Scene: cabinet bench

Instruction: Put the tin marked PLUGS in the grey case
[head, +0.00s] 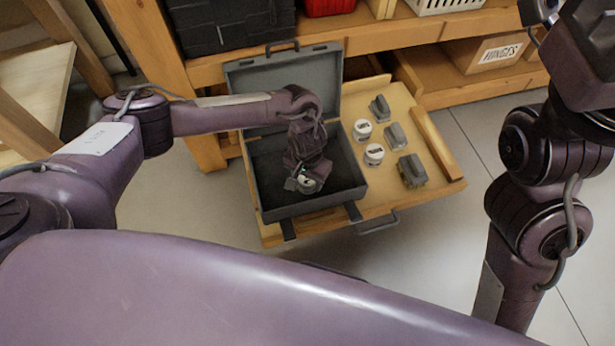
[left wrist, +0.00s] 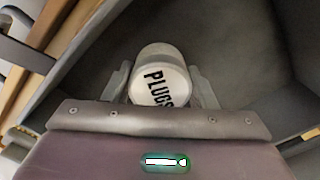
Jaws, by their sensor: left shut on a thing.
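The tin marked PLUGS (left wrist: 160,82) is a round white-topped tin, held between the fingers of my left gripper (left wrist: 162,90) in the left wrist view. In the head view my left gripper (head: 304,184) reaches down inside the open grey case (head: 262,196), over its dark floor. Only a small pale part of the tin (head: 306,181) shows there. I cannot tell whether the tin touches the case floor. The case lid (head: 285,82) stands raised at the back. The fingers of my right gripper are not in view.
The case sits on a pulled-out wooden drawer (head: 440,178). Right of it stand two white tins (head: 374,153) and several grey blocks (head: 411,170). Behind are shelves with a black case (head: 230,28), a red bin (head: 330,5) and a box marked HINGES (head: 497,53).

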